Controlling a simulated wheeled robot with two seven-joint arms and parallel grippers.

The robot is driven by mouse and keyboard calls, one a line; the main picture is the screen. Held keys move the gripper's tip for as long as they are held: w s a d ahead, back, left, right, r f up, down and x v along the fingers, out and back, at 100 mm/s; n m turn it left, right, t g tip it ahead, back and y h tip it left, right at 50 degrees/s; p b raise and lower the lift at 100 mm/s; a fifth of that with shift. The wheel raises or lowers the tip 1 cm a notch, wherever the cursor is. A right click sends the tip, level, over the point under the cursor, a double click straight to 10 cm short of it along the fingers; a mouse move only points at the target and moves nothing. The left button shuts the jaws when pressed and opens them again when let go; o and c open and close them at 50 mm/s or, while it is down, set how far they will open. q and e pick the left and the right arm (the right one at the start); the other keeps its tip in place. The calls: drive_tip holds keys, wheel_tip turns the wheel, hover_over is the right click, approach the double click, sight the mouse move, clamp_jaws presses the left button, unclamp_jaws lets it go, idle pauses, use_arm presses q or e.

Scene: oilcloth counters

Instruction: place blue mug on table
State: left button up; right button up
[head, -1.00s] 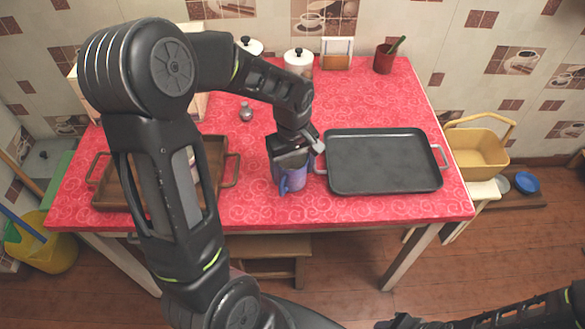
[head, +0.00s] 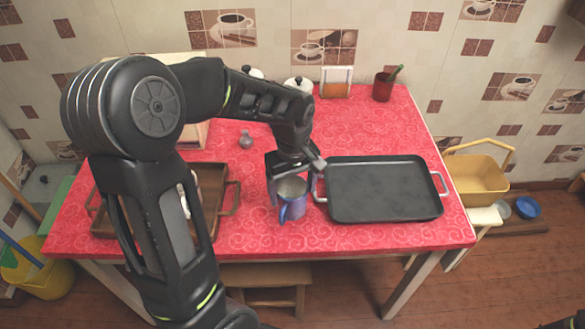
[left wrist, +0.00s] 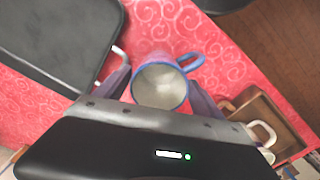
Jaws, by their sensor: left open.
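The blue mug (head: 292,199) stands upright on the red patterned table (head: 270,226), left of the black tray. Its handle faces the front in the head view. My left gripper (head: 295,181) is open above and around the mug, with a finger on either side. In the left wrist view the mug (left wrist: 161,84) shows its open, empty inside between the two spread fingers of the left gripper (left wrist: 160,85). I cannot tell whether the fingers touch it. My right gripper is not in view.
A black tray (head: 383,190) with metal handles lies close on the mug's right. A brown wooden tray (head: 213,190) holding a white cup (left wrist: 262,135) is on the left. A small shaker (head: 246,140), canisters and a red cup (head: 382,87) stand farther back. The front strip is mostly clear.

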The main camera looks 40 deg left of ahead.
use_arm(q)
wheel_tip(320, 180, up, 9)
drive_tip(key=shift+f, duration=0.15)
idle(0.6)
